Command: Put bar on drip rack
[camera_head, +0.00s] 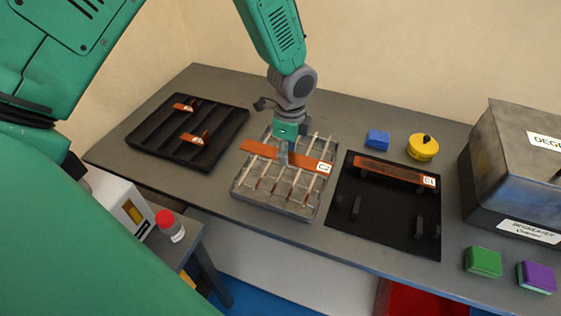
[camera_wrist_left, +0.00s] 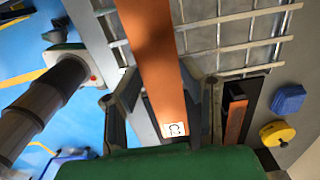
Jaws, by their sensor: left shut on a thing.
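A copper-coloured bar (camera_head: 300,159) with a white label lies across the top of the wire drip rack (camera_head: 275,203). My left gripper (camera_head: 284,156) reaches down from above and is shut on the bar near its middle. In the left wrist view the bar (camera_wrist_left: 150,45) runs between the two fingers of my left gripper (camera_wrist_left: 166,88), its labelled end near the palm. The rack's wires (camera_wrist_left: 235,30) show beside and beneath it. I cannot tell whether the bar rests on the wires or is just above them. My right gripper is not in view.
A black tray (camera_head: 226,128) with small copper pieces is at left. A black stand (camera_head: 378,229) with another labelled bar (camera_head: 385,169) is just right of the rack. A blue block (camera_head: 378,139), yellow round item (camera_head: 422,148) and grey degreaser box (camera_head: 510,160) stand further right.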

